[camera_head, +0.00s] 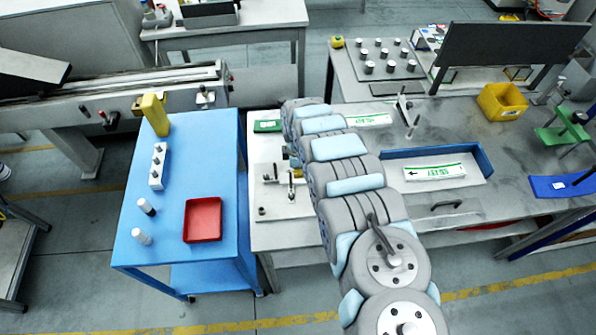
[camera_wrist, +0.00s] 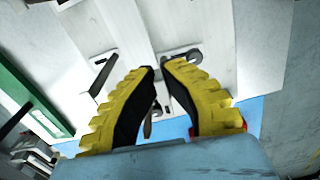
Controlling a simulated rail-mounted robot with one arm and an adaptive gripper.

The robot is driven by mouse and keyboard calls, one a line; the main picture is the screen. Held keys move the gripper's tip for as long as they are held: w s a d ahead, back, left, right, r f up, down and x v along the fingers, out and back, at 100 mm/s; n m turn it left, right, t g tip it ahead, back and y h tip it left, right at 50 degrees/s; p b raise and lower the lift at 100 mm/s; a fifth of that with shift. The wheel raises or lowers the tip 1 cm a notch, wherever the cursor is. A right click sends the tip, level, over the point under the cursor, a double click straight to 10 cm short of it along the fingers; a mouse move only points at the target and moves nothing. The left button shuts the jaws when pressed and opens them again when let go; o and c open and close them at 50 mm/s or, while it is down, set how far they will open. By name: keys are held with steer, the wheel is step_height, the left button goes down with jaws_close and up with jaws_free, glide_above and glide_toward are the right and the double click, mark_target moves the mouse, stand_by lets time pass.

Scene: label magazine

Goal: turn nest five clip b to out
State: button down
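My gripper (camera_wrist: 161,68) has yellow ribbed fingers with black pads. It points down over a white plate (camera_wrist: 215,40) in the wrist view. Its fingertips are close together with a narrow gap; whether they hold anything is unclear. A grey hooked clip (camera_wrist: 188,56) lies just beyond the right fingertip. A dark flat lever (camera_wrist: 103,73) lies left of the left finger. Another small dark part (camera_wrist: 148,126) shows between the fingers. In the head view the plate (camera_head: 280,208) is left of my arm, which hides much of it. I cannot read nest numbers or clip letters.
A green-edged part (camera_wrist: 25,95) lies left of the plate. A blue table (camera_head: 180,215) with a red tray (camera_head: 203,219) stands left of the workbench. A blue tray (camera_head: 482,157) and a yellow bin (camera_head: 502,101) are right of my arm. A small post (camera_head: 291,186) stands on the plate.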

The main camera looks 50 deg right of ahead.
stand_by(0.3)
steer(key=c, duration=1.2)
jaws_free()
steer(key=shift+o, duration=0.2)
steer(key=shift+r, duration=0.15)
step_height(320, 180, up, 2)
steer(key=shift+d+r, duration=0.1)
step_height(320, 180, up, 10)
steer(key=shift+f, duration=0.25)
